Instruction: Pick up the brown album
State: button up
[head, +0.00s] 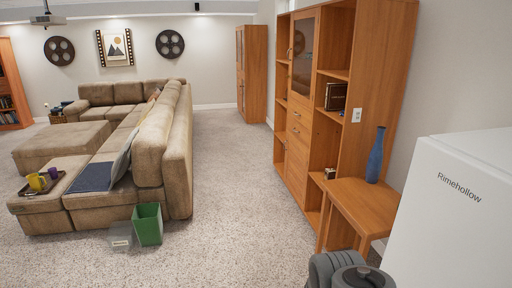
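A dark brown, upright, book-like item (335,96) stands on an open middle shelf of the tall wooden cabinet on the right; it looks like the brown album. It has small light marks on its front, too small to read. My gripper is not in view. Only grey rounded parts, which look like my arm, show at the bottom right, well below and apart from that shelf.
The wooden cabinet (366,78) lines the right wall. A side table (350,192) with a blue vase (376,155) and a white fridge (455,220) stand at right. A green bin (148,225) sits by the sofa (178,150). Carpet (225,165) between sofa and cabinet is clear.

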aim_at(336, 93)
jog(key=i, duration=4.9)
jog(key=z, duration=0.05)
